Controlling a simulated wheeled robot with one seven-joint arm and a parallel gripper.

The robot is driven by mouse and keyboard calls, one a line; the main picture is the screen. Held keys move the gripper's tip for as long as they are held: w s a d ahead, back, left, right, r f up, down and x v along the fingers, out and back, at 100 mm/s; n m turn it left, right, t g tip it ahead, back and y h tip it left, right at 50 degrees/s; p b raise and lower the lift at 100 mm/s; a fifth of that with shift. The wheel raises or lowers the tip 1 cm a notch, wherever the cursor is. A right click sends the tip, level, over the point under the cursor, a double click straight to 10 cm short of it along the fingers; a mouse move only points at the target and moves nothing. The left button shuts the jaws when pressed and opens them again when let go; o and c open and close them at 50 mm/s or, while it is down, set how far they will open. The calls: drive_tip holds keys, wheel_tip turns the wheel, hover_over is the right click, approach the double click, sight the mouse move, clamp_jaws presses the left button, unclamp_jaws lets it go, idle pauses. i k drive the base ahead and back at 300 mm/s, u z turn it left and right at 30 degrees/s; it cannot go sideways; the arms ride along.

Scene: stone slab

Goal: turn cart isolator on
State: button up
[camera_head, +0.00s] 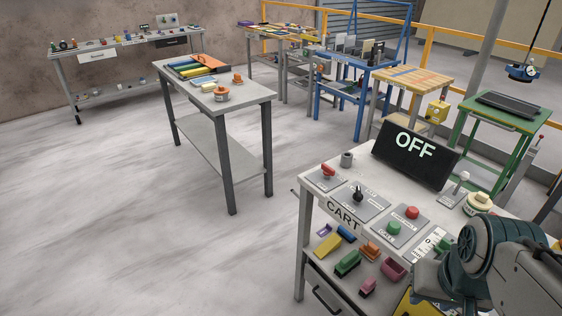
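The grey cart (305,215) stands at the lower right, with "CART" on its front edge. A black display (414,158) at its back reads OFF. On its top are a red turn handle (328,170) on a plate, a black knob (358,194) on another plate, and a green button (393,228) beside a red button (412,212). The plate labels are too small to read, so I cannot tell which control is the isolator. My gripper (430,275) seems to be the dark part at the lower right, apart from the red handle and black knob; its fingers are not clear.
A lever (460,184) and a cream knob (479,202) are on the cart's right side, near my arm. A small grey cup (347,159) stands at the back. Coloured blocks lie below the top. A grey table (245,97) stands behind, with open floor at left.

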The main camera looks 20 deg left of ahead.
sight(328, 171)
drive_tip(key=u, duration=2.05)
drive_tip(key=k, duration=0.5)
drive_tip(key=z, duration=1.3)
drive_tip(key=i, duration=0.5)
drive_tip(key=k, duration=0.4)
drive_tip(key=u, duration=1.05)
drive_tip(key=i, duration=1.5)
drive_tip(key=z, duration=0.7)
